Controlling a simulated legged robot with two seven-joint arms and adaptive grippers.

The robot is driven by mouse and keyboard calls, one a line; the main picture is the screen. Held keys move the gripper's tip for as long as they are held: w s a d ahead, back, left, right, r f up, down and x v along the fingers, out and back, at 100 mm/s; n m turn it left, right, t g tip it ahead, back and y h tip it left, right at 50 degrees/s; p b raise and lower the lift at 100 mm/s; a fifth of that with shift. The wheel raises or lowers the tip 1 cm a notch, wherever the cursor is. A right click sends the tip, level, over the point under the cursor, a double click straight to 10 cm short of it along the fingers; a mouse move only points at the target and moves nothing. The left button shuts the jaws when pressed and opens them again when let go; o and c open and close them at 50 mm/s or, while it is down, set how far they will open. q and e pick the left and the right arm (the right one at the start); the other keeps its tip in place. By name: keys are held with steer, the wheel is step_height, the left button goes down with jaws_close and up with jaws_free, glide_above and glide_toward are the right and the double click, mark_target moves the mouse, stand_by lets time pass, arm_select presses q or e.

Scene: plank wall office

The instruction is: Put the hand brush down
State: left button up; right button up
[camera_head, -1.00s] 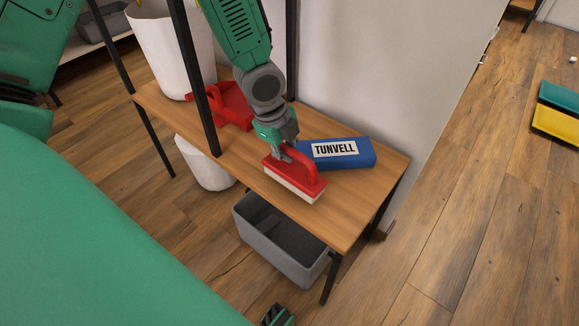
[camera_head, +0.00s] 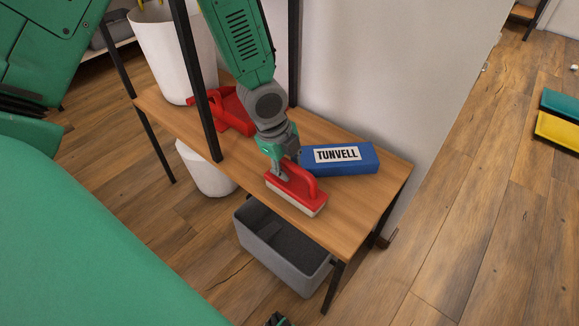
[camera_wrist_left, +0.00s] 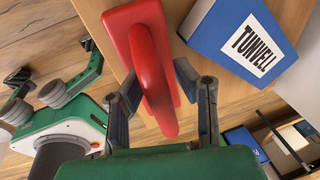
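The hand brush (camera_head: 293,190) is red with a pale bristle block and a looped handle. It sits upright on the wooden shelf board, near the front edge. In the left wrist view the brush (camera_wrist_left: 151,60) has its handle between the two fingers of my left gripper (camera_wrist_left: 156,72). The fingers are spread, with a gap visible beside the handle, mainly on the right. In the head view my left gripper (camera_head: 280,170) is low over the brush's left end.
A blue TUNVELL box (camera_head: 345,168) lies just behind the brush. A red dustpan-like item (camera_head: 232,112) and a white bin (camera_head: 165,55) stand farther left on the shelf (camera_head: 352,212). A grey bin (camera_head: 280,262) is below. The board's right end is bare.

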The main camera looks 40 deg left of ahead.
arm_select(q)
steer(key=p+v, duration=0.6)
steer(key=v, duration=0.6)
steer(key=s+d+f+n+g+y, duration=0.1)
steer(key=s+d+f+n, duration=0.2)
steer(key=s+f+n, duration=1.5)
steer(key=s, duration=0.3)
steer(key=shift+f+n+g+y, duration=0.15)
steer(key=shift+n+g+y, duration=0.15)
steer(key=shift+y, duration=0.1)
